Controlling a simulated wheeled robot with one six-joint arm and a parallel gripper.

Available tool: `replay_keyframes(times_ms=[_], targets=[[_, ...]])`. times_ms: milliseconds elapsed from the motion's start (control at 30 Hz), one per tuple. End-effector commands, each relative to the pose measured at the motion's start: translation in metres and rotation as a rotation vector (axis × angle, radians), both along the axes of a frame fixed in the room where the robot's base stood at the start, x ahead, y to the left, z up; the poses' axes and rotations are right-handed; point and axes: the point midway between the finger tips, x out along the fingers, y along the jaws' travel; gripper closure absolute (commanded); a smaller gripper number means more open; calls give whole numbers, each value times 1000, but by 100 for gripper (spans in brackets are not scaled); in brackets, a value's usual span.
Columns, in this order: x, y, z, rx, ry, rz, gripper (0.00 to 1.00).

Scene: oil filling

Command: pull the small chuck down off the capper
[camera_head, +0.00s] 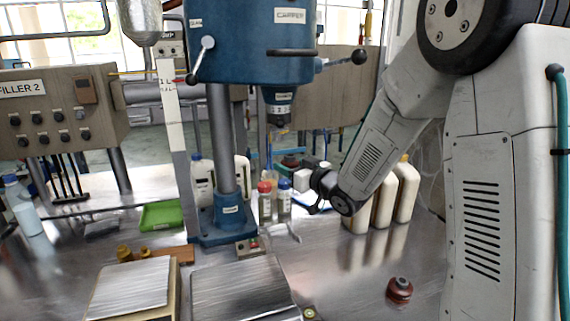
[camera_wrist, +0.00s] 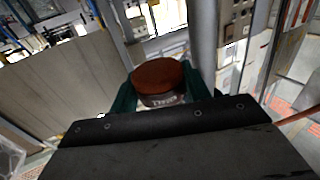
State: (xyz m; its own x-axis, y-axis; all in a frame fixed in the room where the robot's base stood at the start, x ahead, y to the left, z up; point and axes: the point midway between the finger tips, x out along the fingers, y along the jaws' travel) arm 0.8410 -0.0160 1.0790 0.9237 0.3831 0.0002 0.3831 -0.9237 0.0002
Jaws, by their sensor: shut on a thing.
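The blue capper (camera_head: 250,45) stands at the upper middle of the head view, with its dark spindle (camera_head: 279,110) pointing down. My gripper (camera_head: 291,161) is below and slightly right of the spindle. In the wrist view its green fingers (camera_wrist: 157,95) are shut on the chuck (camera_wrist: 160,75), a short round piece with a reddish-brown face and a pale labelled band. Nothing is joined to that face, and the chuck is apart from the spindle. In the head view the chuck is small and partly hidden by my gripper.
Red-capped (camera_head: 265,200) and blue-capped (camera_head: 284,200) bottles stand below my gripper. Pale jugs (camera_head: 384,205) stand behind my arm. A dark red round piece (camera_head: 399,290) lies on the bench at front right. A green tray (camera_head: 161,215) sits left of the capper's column (camera_head: 222,140).

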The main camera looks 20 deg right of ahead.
Motion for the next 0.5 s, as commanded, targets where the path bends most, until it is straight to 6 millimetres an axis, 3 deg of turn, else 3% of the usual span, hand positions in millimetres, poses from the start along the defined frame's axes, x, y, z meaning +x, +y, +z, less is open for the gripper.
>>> replay_keyframes(times_ms=[500], targets=[[-39, -17, 0, 0, -1, -2, 89]])
